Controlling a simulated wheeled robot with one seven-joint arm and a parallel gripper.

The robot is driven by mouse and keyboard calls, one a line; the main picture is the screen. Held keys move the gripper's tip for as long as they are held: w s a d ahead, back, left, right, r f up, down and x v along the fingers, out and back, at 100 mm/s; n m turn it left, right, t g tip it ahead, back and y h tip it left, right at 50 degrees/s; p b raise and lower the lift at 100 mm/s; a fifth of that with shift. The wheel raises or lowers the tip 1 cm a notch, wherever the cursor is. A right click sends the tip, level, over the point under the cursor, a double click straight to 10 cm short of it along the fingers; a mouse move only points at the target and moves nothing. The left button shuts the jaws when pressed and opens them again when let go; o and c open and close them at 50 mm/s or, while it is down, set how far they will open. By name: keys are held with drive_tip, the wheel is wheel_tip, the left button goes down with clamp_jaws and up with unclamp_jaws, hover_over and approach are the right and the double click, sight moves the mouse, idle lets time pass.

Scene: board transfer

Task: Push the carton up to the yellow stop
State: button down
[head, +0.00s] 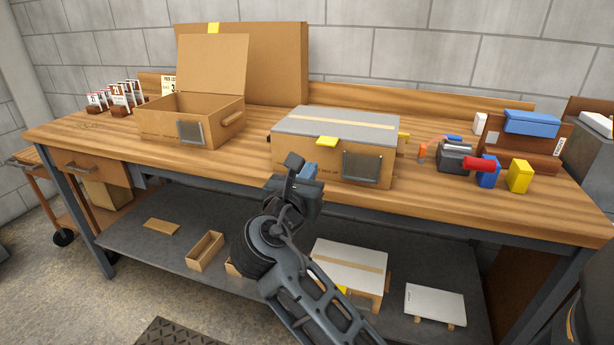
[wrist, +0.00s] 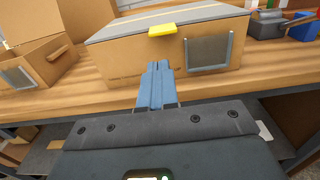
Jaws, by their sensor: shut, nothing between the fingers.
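A closed brown carton (head: 306,150) with a grey top stands on the workbench, just right of the middle. Its front has a yellow tab (head: 326,141) at the upper edge and a grey framed plate. The carton (wrist: 130,60) fills the upper middle of the wrist view. My gripper (head: 309,168) is shut and empty, with its blue fingertips (wrist: 158,65) low before the carton's front face; I cannot tell if they touch.
An open brown box (head: 160,124) stands left on the workbench (head: 245,160), with a tall brown panel (head: 280,60) behind. To the right are a red-handled grey tool (head: 455,157), a blue block (head: 488,172) and a yellow block (head: 519,176). A shelf with boxes lies below.

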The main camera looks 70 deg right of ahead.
sight(323, 149)
drive_tip(key=d, duration=0.6)
drive_tip(key=w+d, duration=0.1)
drive_tip(key=d, duration=0.3)
drive_tip(key=shift+d, duration=0.1)
drive_tip(key=shift+d+r+p, duration=0.2)
drive_tip(key=shift+d+p, duration=0.1)
drive_tip(key=shift+p, duration=0.15)
drive_tip(key=d+p, duration=0.1)
drive_tip(key=d, duration=0.1)
drive_tip(key=d+p, duration=0.2)
drive_tip(key=d, duration=0.1)
drive_tip(key=d+p, duration=0.2)
drive_tip(key=d, duration=0.1)
drive_tip(key=shift+w, duration=0.25)
drive_tip(key=shift+f, duration=0.15)
drive_tip(key=shift+d, duration=0.1)
